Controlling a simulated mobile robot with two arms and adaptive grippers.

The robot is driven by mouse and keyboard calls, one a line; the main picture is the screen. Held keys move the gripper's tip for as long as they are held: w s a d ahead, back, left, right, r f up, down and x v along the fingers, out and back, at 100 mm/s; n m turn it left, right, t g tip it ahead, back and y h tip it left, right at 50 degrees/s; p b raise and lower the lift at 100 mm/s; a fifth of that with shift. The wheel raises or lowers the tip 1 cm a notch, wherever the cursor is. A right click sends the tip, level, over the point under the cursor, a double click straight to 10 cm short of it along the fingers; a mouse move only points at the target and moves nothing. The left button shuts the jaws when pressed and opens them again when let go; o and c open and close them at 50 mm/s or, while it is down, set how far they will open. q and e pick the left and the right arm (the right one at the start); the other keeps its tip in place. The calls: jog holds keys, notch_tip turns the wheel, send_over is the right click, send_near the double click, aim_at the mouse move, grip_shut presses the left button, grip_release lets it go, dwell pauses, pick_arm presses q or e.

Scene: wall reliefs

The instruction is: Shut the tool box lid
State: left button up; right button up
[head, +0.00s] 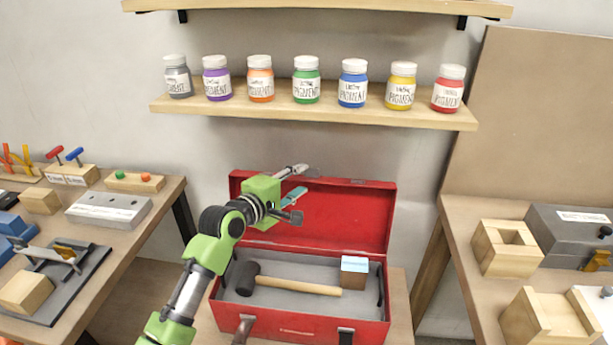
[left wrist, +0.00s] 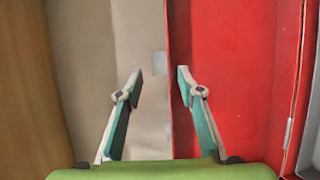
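The red tool box (head: 262,325) stands open on a low wooden surface in the head view. Its red lid (head: 350,215) is raised and stands nearly upright at the back. A mallet (head: 300,287) with a dark head and wooden handle lies inside. My left gripper (head: 299,193) is in front of the lid, near its upper edge, and hides part of it. In the left wrist view my left gripper (left wrist: 158,85) is open and empty. A red surface (left wrist: 230,60) with a straight edge shows between and beyond its fingers. I cannot tell whether they touch it.
A small block with a light blue top (head: 355,265) is at the box's right. A shelf (head: 310,113) with several pigment jars is above. Work tables with wooden and grey parts stand left (head: 150,225) and right (head: 460,215).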

aim_at(311, 173)
pick_arm(q)
jog(key=shift+x, duration=2.1)
jog(key=shift+c, duration=0.4)
grip_shut()
